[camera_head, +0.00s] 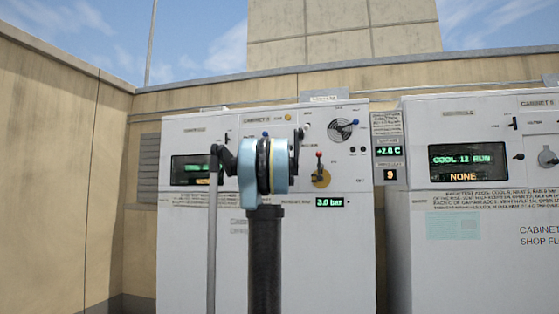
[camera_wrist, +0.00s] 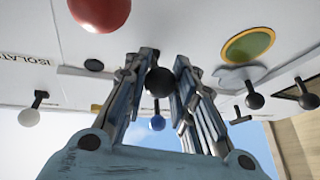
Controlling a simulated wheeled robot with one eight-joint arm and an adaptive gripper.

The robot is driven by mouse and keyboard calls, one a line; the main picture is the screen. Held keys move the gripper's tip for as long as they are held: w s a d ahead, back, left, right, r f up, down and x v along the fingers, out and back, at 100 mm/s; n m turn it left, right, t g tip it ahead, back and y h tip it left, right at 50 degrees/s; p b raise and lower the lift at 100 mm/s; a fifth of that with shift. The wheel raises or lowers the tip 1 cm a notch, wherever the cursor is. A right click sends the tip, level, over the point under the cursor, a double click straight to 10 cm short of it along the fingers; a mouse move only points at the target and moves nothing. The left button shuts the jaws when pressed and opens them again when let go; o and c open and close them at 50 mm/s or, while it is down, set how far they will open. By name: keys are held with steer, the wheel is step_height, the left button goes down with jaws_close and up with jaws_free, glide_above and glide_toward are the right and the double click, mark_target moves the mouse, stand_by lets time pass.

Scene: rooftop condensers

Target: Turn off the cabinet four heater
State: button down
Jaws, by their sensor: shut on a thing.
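My gripper (camera_wrist: 160,85) has its two fingers on either side of a black ball knob (camera_wrist: 159,82) on a white panel in the wrist view. It is shut on this knob. In the head view my arm stands in front of the left white cabinet (camera_head: 185,255) and hides part of its face and my fingertips. That cabinet's name label is too small to read surely, but an orange 9 shows on a small display (camera_head: 390,174) at its right. I cannot read a label for cabinet four or a heater.

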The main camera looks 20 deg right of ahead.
steer(key=c, duration=1.3)
jaws_free()
steer(key=shift+s+a+r, duration=0.1)
steer(key=shift+s, duration=0.05)
steer(key=v, duration=1.2)
